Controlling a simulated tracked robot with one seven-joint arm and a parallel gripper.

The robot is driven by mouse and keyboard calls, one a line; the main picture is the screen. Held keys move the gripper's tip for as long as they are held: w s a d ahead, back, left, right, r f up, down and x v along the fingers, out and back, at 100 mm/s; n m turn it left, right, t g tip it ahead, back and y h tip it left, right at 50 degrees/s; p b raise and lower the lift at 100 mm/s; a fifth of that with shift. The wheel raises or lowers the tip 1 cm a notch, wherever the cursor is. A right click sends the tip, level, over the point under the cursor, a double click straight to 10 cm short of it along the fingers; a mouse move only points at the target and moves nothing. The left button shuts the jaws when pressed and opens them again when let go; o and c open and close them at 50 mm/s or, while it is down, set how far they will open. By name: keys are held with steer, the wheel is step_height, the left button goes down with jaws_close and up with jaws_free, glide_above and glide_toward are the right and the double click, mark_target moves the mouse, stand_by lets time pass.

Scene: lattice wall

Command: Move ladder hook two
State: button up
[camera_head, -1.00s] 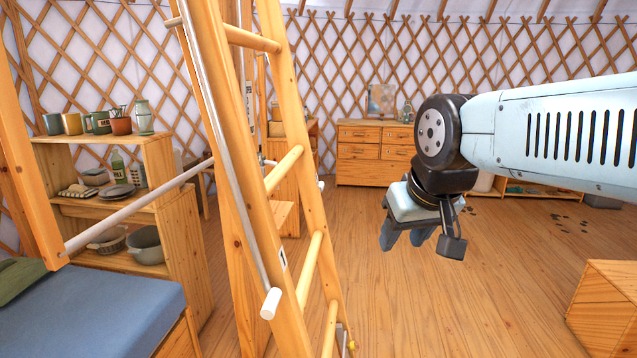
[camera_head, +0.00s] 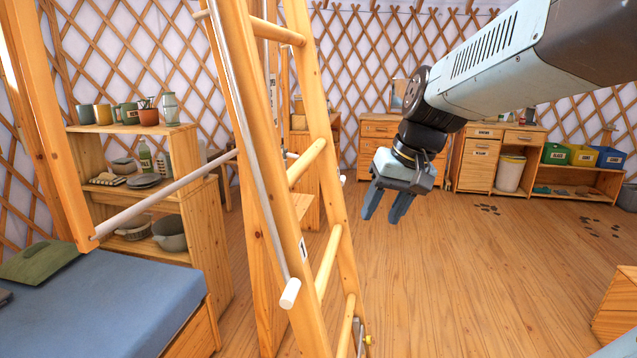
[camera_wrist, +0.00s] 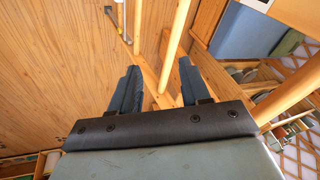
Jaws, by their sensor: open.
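A wooden ladder (camera_head: 328,255) stands in front of me, slightly left of my gripper (camera_head: 384,212). A long metal rod with a white end (camera_head: 290,293) runs down along that rail. A small metal fitting with a yellow knob (camera_head: 366,339) shows low on the ladder. I cannot tell which part is hook two. My gripper points down, its two blue fingers apart and empty, right of the ladder. In the wrist view, ladder rails (camera_wrist: 177,32) show beyond the open fingers (camera_wrist: 158,72).
A pale rod (camera_head: 165,193) spans from a wooden post on the left towards the ladder. A bed (camera_head: 110,305) and a shelf with pots and mugs (camera_head: 195,215) are left. Cabinets (camera_head: 475,165) and bins line the back. The floor (camera_head: 480,270) right of the ladder is mostly clear.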

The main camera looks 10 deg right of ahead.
steer(key=w+f+g+y, duration=0.15)
steer(key=w+y, duration=0.25)
steer(key=w, duration=0.7)
steer(key=m+t+y, duration=0.4)
steer(key=t+y, duration=0.1)
steer(key=y, duration=0.4)
glide_toward(341, 181)
steer(key=w+d, duration=0.1)
steer(key=d, duration=0.3)
steer(key=shift+h, duration=0.3)
steer(key=x, duration=1.3)
steer(key=shift+w+a+f, duration=0.15)
steer(key=shift+w+a, duration=0.1)
steer(key=shift+a, duration=0.05)
jaws_close()
steer(key=shift+a+f, duration=0.1)
steer(key=shift+f, duration=0.05)
